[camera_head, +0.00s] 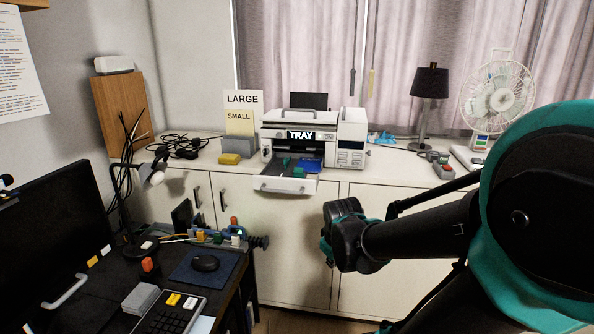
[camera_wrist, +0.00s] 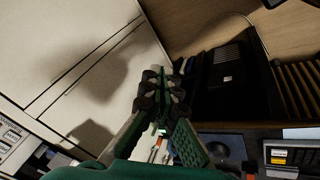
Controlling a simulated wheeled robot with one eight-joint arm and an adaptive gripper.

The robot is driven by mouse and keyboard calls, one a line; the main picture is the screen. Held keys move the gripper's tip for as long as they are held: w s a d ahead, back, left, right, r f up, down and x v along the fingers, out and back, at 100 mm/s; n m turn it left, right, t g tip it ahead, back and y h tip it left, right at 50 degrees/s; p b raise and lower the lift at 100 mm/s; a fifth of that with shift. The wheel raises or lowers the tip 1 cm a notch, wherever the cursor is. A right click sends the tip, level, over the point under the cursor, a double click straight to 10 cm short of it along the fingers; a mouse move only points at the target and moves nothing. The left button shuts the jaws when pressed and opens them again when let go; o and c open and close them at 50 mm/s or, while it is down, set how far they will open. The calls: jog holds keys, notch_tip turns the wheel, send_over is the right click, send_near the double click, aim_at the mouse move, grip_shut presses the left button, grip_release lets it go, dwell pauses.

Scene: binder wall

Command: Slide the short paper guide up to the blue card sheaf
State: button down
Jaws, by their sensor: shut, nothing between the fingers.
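The blue card sheaf (camera_head: 312,163) lies in the right part of the pulled-out drawer (camera_head: 285,185) of the printer marked TRAY. A small green block (camera_head: 298,172), which looks like a paper guide, stands at the sheaf's front left; I cannot tell whether they touch. Another green piece (camera_head: 286,161) lies farther back. Which one is the short guide is not clear. My gripper (camera_wrist: 163,92) is shut and empty in the wrist view. In the head view it is mostly hidden behind my wrist, in front of the cabinets, lower and right of the drawer.
The printer (camera_head: 310,130) stands on the white cabinet top. LARGE and SMALL paper holders (camera_head: 240,146) and a yellow block (camera_head: 230,159) are to its left, a lamp (camera_head: 428,85) and fan (camera_head: 497,92) to its right. The dark desk (camera_head: 100,300) with clutter is at lower left.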

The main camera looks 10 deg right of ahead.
jog(key=w+a+r+n+t, duration=0.1)
jog(key=w+a+r+n, duration=0.2)
jog(key=w+r+n, duration=0.4)
jog(key=w+a+r+n+t+h, duration=0.1)
jog(key=w+a+r+n, duration=0.2)
jog(key=w+r+n, duration=0.4)
jog(key=w+a+r+n+t+h, duration=0.1)
jog(key=w+a+r+n, duration=0.2)
jog(key=w+r+n, duration=0.4)
jog(key=shift+w+a+r+n+t, duration=0.2)
jog(key=shift+w+n, duration=0.4)
jog(key=shift+n, duration=0.65)
jog(key=shift+w+a+r+n+t, duration=0.15)
jog(key=shift+w+n, duration=0.4)
jog(key=shift+n, duration=0.7)
send_near(298, 173)
notch_tip(298, 173, down, 4)
jog(key=shift+r, duration=0.1)
jog(key=w, duration=0.1)
jog(key=w+d, duration=0.1)
jog(key=w, duration=0.1)
jog(key=shift+f, duration=0.2)
jog(key=shift+w+d, duration=0.2)
jog(key=shift+w, duration=0.25)
jog(key=w, duration=0.1)
jog(key=w+d, duration=0.1)
jog(key=w, duration=0.3)
jog(key=shift+w+d, duration=0.1)
jog(key=shift+d, duration=0.2)
